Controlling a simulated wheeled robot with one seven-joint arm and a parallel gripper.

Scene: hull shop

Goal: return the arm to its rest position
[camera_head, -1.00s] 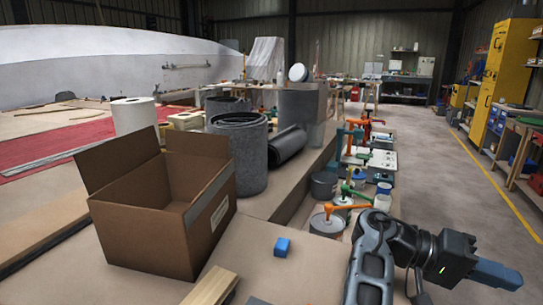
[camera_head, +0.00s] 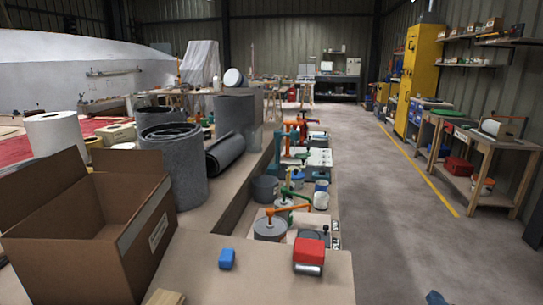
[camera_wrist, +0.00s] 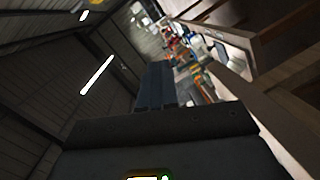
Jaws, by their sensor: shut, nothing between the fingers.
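My gripper (camera_wrist: 155,88) shows in the wrist view with its two dark blue-grey fingers together and nothing between them. In the head view only a small blue tip of my gripper (camera_head: 437,298) shows at the bottom edge, right of the bench and over the floor. The rest of the arm is out of the head view. The gripper appears apart from the bench and the objects on it.
A blue block (camera_head: 227,258) and a red-topped object (camera_head: 309,256) lie on the bench (camera_head: 200,280). An open cardboard box (camera_head: 70,255) stands at left. Grey rolls (camera_head: 178,165) and clamps stand behind. The floor (camera_head: 390,220) at right is clear up to a wooden workbench (camera_head: 497,150).

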